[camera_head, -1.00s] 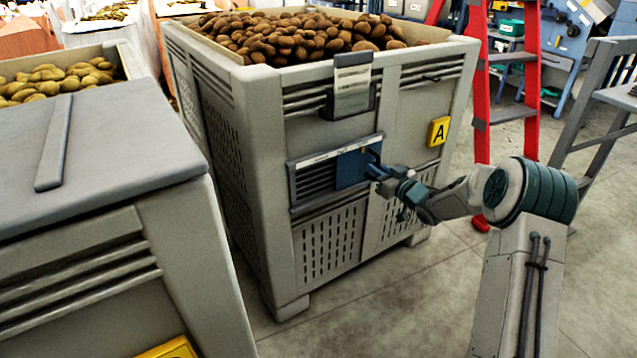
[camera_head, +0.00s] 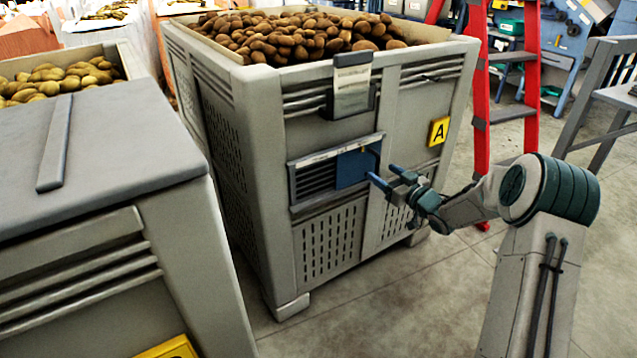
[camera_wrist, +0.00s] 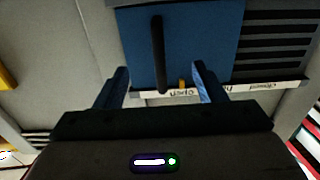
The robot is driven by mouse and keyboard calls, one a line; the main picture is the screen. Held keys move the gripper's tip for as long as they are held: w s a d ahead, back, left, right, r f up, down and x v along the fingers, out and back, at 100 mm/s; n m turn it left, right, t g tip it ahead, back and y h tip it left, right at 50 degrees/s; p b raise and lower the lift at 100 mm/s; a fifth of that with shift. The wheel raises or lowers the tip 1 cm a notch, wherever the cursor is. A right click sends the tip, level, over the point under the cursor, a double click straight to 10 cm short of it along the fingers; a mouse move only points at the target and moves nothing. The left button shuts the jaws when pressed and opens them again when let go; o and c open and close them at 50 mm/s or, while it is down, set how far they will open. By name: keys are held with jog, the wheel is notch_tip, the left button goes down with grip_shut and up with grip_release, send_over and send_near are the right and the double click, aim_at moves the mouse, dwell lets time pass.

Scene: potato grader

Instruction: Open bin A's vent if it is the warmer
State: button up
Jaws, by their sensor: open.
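Bin A (camera_head: 258,130) is a grey slatted crate heaped with brown potatoes, with a yellow "A" plate (camera_head: 438,131). Its vent has a blue shutter plate (camera_head: 352,170) at the right end, with dark louvres (camera_head: 315,180) bare to the left. In the wrist view, the blue shutter (camera_wrist: 205,35) carries an upright black handle (camera_wrist: 158,50). An orange mark on it lies by the word "open" on the white strip (camera_wrist: 222,89); "closed" is at the louvre end. My gripper (camera_head: 383,173) is open and empty, just in front of the shutter, its fingers either side of the handle in the wrist view.
A second grey bin (camera_head: 190,235) with a lid and paler potatoes stands at the left. A grey holder with a pale card (camera_head: 352,85) hangs on bin A's front, unreadable. A red ladder (camera_head: 478,95) stands behind at right. Floor at right front is clear.

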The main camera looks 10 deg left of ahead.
jog(key=p+v, duration=0.2)
jog(key=v, duration=1.7)
jog(key=shift+r, duration=0.1)
jog(key=s+d+r+m+g+h+p, duration=0.1)
jog(key=s+d+r+m+h+p, duration=0.1)
jog(key=r+h+p, duration=0.65)
jog(key=s+d+r+m+g+h+p, duration=0.1)
jog(key=s+r+m+h+p, duration=0.2)
jog(key=r+p, duration=1)
jog(key=s+a+r+m+g+p, duration=0.1)
jog(key=s+a+r+g+p, duration=0.1)
jog(key=s+r, duration=0.4)
jog(key=s+a+r+m+g+p, duration=0.1)
jog(key=s+a+r+g+p, duration=0.1)
jog(key=s+r+p, duration=0.4)
jog(key=s+a+r+m+g+p, duration=0.1)
jog(key=s+a+r+g+p, duration=0.2)
jog(key=s+r, duration=0.5)
jog(key=s+g+p, duration=0.1)
jog(key=s+p, duration=0.1)
jog(key=s, duration=0.3)
jog(key=shift+s+m+g, duration=0.15)
jog(key=shift+m+g, duration=0.15)
jog(key=shift+r+h, duration=0.15)
jog(key=shift+h, duration=0.1)
